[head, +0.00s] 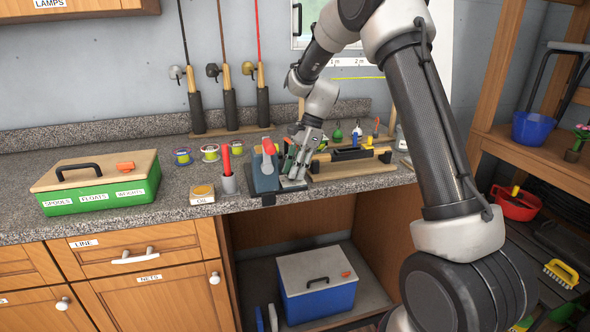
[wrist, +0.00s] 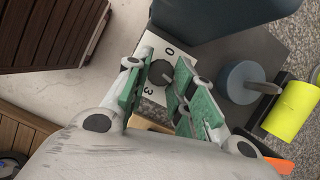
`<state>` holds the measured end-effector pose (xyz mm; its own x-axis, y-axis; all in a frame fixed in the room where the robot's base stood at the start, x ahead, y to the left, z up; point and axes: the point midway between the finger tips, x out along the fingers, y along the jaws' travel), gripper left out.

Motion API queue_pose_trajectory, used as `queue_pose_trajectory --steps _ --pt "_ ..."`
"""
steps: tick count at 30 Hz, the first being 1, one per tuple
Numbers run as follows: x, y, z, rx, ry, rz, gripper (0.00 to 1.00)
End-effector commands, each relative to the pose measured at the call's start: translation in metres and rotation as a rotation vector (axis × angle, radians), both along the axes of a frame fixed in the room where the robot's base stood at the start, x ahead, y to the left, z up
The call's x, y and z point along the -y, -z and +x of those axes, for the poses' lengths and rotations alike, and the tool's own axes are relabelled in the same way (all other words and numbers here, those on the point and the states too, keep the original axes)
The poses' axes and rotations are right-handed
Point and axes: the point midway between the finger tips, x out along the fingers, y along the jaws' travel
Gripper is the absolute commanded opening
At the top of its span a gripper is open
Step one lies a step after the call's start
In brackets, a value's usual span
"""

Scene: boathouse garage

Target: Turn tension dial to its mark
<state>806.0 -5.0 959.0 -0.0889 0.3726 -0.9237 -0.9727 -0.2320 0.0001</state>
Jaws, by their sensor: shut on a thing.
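The tension dial (wrist: 160,72) is a dark round knob on a pale plate (wrist: 171,51) printed with 0 and 3, seen in the wrist view. My gripper (wrist: 163,82) has its green-padded fingers on either side of the knob and is shut on it. The finger pads cover part of the plate, so I cannot read where the pointer stands or see the mark. In the head view my gripper (head: 294,172) reaches down at the counter's front, beside a dark teal winder (head: 263,175). The dial is hidden there behind the fingers.
A wooden rack (head: 350,170) is close on the right. A green tackle box (head: 100,192) sits farther left. Rods (head: 228,105) stand behind.

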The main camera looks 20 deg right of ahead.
Motion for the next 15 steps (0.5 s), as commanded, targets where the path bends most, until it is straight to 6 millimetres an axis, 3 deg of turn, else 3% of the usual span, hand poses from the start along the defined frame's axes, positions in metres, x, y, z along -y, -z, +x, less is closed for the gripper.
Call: queue_pose_trajectory --steps 15 --pt "-0.0005 -0.0001 0.0014 0.000 -0.134 0.000 0.00"
